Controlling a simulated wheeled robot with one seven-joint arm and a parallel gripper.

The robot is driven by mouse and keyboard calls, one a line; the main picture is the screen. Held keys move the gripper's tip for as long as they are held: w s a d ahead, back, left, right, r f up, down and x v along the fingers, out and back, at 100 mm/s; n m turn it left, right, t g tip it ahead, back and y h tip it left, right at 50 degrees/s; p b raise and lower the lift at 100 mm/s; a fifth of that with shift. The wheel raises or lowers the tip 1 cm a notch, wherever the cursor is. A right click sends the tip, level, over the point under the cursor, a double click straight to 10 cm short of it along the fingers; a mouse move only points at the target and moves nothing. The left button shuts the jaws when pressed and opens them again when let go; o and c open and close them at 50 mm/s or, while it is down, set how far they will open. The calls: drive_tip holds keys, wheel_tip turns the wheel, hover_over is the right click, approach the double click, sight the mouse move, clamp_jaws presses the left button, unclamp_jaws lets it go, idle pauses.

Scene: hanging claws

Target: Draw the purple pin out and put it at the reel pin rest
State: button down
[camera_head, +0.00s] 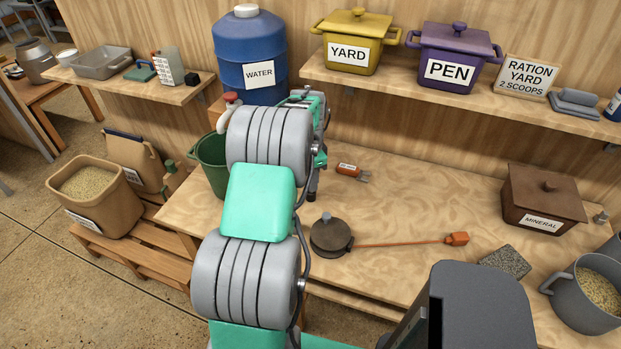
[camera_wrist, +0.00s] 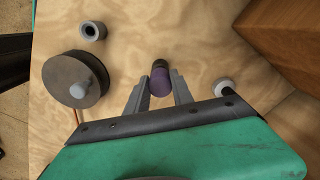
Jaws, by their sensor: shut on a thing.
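In the wrist view my gripper (camera_wrist: 160,96) has its two grey fingers on either side of the purple pin (camera_wrist: 160,82) and is shut on it. The pin's dark end points away from my gripper. Whether the pin still sits in a hole cannot be told. A dark round reel (camera_wrist: 70,90) with a grey knob lies to the left. A small grey hollow cylinder (camera_wrist: 93,32) stands beyond it; I cannot tell whether it is the reel pin rest. In the head view a dark reel (camera_head: 330,241) lies on the bench; my arm hides the pin.
A pale-collared dark peg (camera_wrist: 224,88) is right of my gripper, and a wooden surface (camera_wrist: 285,40) is at the upper right. On the bench (camera_head: 410,195), an orange-tipped rod (camera_head: 400,243), a mineral box (camera_head: 541,198) and a feed pot (camera_head: 585,295) stand to the right.

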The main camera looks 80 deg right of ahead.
drive_tip(key=shift+f+b, duration=0.45)
drive_tip(key=shift+f, duration=0.35)
drive_tip(key=c, duration=1)
unclamp_jaws()
drive_tip(key=shift+c, duration=0.2)
